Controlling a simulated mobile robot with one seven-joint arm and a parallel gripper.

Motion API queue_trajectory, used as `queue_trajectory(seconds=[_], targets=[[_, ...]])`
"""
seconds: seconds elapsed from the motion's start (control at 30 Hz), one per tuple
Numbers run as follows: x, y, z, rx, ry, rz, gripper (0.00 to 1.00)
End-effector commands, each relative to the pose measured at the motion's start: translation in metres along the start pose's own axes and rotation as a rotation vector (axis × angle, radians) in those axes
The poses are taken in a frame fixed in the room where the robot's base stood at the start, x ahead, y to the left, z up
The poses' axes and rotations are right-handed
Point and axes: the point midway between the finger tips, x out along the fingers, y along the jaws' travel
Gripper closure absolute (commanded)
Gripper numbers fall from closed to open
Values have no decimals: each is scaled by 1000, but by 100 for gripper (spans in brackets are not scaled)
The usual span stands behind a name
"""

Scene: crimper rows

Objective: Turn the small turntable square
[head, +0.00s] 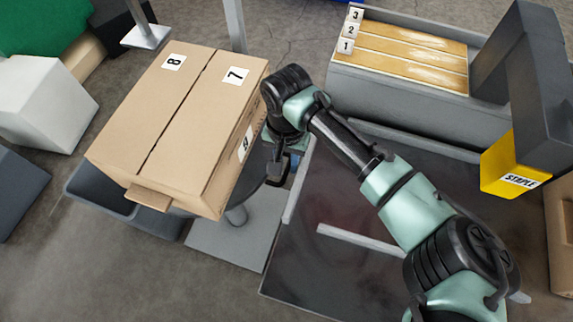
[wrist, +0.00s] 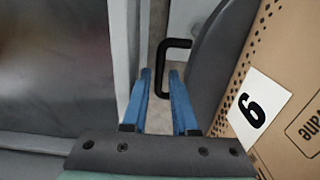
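The small turntable shows as a dark round disc (head: 250,183) on a short pedestal, mostly hidden under a cardboard box. Its dark rounded edge also shows in the wrist view (wrist: 212,62). A black bracket-shaped handle (wrist: 164,43) sticks out from that edge. The box (head: 190,105) on top bears labels 8 and 7 and a third on its side; it looks turned at a slant. My gripper (head: 283,168) is beside the box's right side, pointing down. Its blue fingers (wrist: 160,75) are apart, with the handle showing between them; whether they touch it I cannot tell.
A light base plate (head: 232,243) lies under the turntable. A dark table (head: 330,270) is to its right. A grey rack with wooden strips (head: 410,55) and a yellow staple unit (head: 508,165) stand at right. White and grey blocks (head: 45,100) are at left.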

Motion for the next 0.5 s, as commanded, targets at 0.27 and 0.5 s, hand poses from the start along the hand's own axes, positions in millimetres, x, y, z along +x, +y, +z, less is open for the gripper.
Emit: queue_trajectory(seconds=[0.27, 0.5], targets=[[11, 0, 0, 0, 0, 0, 73], [11, 0, 0, 0, 1, 0, 88]])
